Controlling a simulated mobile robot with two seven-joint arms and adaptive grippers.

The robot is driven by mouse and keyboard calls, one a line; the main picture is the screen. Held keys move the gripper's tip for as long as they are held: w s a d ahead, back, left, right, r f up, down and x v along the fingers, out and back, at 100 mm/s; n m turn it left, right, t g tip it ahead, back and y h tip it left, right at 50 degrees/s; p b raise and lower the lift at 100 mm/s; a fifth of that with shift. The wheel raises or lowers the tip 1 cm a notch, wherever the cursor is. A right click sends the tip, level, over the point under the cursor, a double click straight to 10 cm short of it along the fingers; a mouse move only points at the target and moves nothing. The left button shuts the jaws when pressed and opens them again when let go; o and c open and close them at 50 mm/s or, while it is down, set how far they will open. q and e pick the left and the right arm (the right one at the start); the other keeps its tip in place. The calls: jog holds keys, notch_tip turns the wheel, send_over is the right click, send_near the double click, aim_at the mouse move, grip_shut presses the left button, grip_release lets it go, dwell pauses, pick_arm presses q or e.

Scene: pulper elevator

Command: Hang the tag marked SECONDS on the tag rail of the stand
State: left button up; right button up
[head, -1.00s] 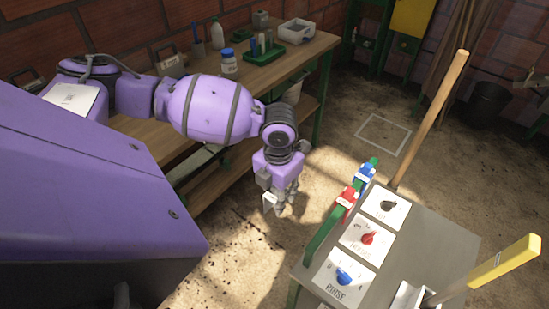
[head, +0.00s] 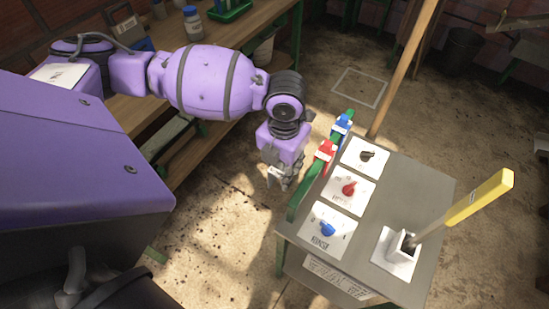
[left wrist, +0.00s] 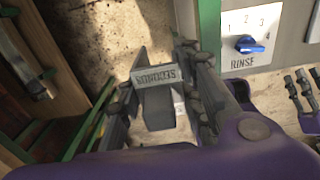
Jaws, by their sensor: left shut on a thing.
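My left gripper (head: 281,179) is shut on a small pale tag. In the left wrist view the tag (left wrist: 155,75) sits between the fingertips (left wrist: 158,85), and its word SECONDS appears upside down. In the head view the tag (head: 274,173) is a small white patch at the fingers. The stand (head: 405,190) has a grey top with three knob plates. A green bar (head: 304,193), which looks like the tag rail, runs along its left edge, with a red piece (head: 325,153) and a blue piece (head: 342,125) on it. My gripper is left of this bar, apart from it.
A yellow-handled tool (head: 480,197) leans from a white holder on the stand. A long wooden pole (head: 405,65) rises behind it. A wooden workbench (head: 225,125) stands at the left. Open concrete floor lies between bench and stand.

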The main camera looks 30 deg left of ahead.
aim_at(304, 187)
pick_arm(q)
jog(key=shift+s+d+b, duration=0.1)
jog(key=shift+d+b, duration=0.55)
jog(key=shift+d, duration=2.55)
jog(key=shift+d+f, duration=0.1)
jog(key=shift+f, duration=0.4)
jog(key=shift+f+b, duration=0.4)
jog(key=shift+f, duration=1)
jog(key=o, duration=1.2)
